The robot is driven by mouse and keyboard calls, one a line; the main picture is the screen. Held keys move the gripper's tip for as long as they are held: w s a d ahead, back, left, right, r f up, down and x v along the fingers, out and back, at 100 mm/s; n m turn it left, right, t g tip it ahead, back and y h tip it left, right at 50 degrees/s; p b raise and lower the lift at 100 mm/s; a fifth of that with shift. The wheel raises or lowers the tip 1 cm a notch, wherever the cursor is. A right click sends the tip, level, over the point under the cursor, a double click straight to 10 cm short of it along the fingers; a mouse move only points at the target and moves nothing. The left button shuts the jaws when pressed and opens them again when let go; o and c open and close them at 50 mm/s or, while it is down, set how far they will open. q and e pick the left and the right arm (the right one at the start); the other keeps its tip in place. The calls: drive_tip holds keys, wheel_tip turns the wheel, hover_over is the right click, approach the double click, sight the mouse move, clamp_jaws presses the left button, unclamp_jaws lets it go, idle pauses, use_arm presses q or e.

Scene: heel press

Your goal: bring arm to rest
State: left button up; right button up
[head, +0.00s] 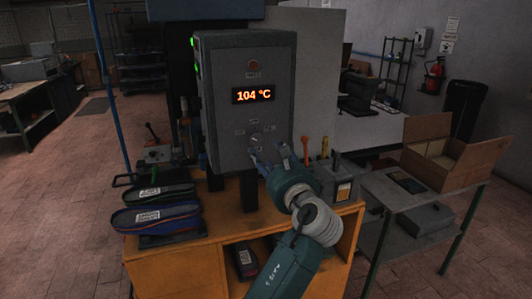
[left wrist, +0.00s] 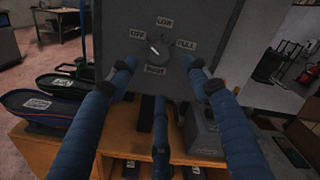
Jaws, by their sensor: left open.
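A grey control box (head: 225,105) stands on an orange bench, with a lit display (head: 254,95) reading 104 °C. Its round dial (left wrist: 161,51) has labels around it, among them OFF, LOW and FULL; I cannot tell for sure where its pointer stands. My left gripper (head: 268,156) is in front of the box, just below the dial. In the left wrist view its blue fingers (left wrist: 162,82) are spread, with nothing between them. The fingertips look close to the box face; whether they touch it is unclear. My right gripper is not seen.
Shoe-shaped pieces with labels, one green (head: 160,192) and one blue (head: 157,216), lie on the bench's left. A grey tool box (head: 337,180) stands right of my gripper. Farther right, a side table (head: 415,205) carries an open cardboard box (head: 455,150).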

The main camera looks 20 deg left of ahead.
use_arm(q)
wheel_tip(320, 180, down, 30)
drive_tip(key=d+g+h, duration=0.2)
drive_tip(key=g+h, duration=0.1)
drive_tip(key=h, duration=0.2)
drive_tip(key=s+f+n+g+h, duration=0.1)
drive_tip(key=s+f+n+g, duration=0.1)
drive_tip(key=s+f, duration=0.7)
drive_tip(key=s+f+n+g+h, duration=0.15)
drive_tip(key=s+f, duration=0.25)
drive_tip(key=f, duration=0.9)
drive_tip(key=s+f+n+g+h, duration=0.1)
drive_tip(key=s+f+n+g, duration=0.15)
drive_tip(key=s+f, duration=0.65)
drive_tip(key=s+a+f+n+g, duration=0.1)
drive_tip(key=s+f+n, duration=0.3)
drive_tip(key=s, duration=0.9)
drive_tip(key=s+a+f+n+g+h, duration=0.1)
drive_tip(key=s+a+f+n, duration=0.3)
drive_tip(key=s+f, duration=0.5)
drive_tip(key=s+a+f+n+g+b, duration=0.1)
drive_tip(key=s+f, duration=0.6)
drive_tip(key=s, duration=1.2)
drive_tip(key=a+n+g, duration=0.1)
drive_tip(key=n+g, duration=0.1)
drive_tip(key=n, duration=0.1)
drive_tip(key=shift+a+f, duration=0.35)
